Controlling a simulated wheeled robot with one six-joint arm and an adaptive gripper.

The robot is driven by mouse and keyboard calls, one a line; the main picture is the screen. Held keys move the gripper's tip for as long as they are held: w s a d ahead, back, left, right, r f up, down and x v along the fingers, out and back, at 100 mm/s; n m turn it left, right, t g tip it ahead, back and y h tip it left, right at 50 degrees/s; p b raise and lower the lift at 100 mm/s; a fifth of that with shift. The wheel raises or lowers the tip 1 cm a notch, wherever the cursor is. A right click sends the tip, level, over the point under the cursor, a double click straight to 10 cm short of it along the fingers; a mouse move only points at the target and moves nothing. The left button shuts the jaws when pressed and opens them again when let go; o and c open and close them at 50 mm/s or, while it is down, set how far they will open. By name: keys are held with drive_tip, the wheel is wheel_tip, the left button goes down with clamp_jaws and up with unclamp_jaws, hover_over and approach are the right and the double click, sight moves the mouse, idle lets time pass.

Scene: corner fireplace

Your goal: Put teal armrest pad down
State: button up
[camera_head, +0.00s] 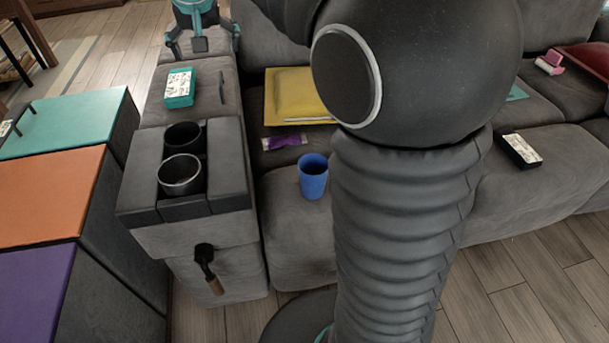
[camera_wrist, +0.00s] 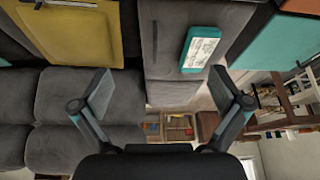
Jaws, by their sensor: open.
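A teal block with a white patterned top (camera_head: 180,88), which I take to be the teal armrest pad, lies on the grey sofa armrest (camera_head: 215,97), behind the cup-holder section. My gripper (camera_head: 203,42) is at the top of the head view, beyond the block, with its fingers spread and nothing between them. In the wrist view the block (camera_wrist: 200,50) lies on the armrest, past the fingertips of my gripper (camera_wrist: 161,74) and apart from them. The block is in full view there.
Cup holders (camera_head: 181,174) sit in the nearer armrest section. A blue cup (camera_head: 313,176), a yellow cushion (camera_head: 296,95) and a purple packet (camera_head: 285,142) are on the sofa. Cabinets with teal (camera_head: 66,122), orange (camera_head: 50,195) and purple tops stand at left. My arm hides part of the sofa.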

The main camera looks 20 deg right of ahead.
drive_tip(key=s+d+f, duration=0.2)
drive_tip(key=s+f, duration=0.2)
drive_tip(key=s, duration=0.6)
drive_tip(key=s+d+f+n, duration=0.1)
drive_tip(key=s+d+f, duration=0.2)
drive_tip(key=s, duration=0.7)
drive_tip(key=s+d+f, duration=0.3)
drive_tip(key=s+f, duration=0.2)
drive_tip(key=s, duration=0.5)
drive_tip(key=shift+t, duration=0.4)
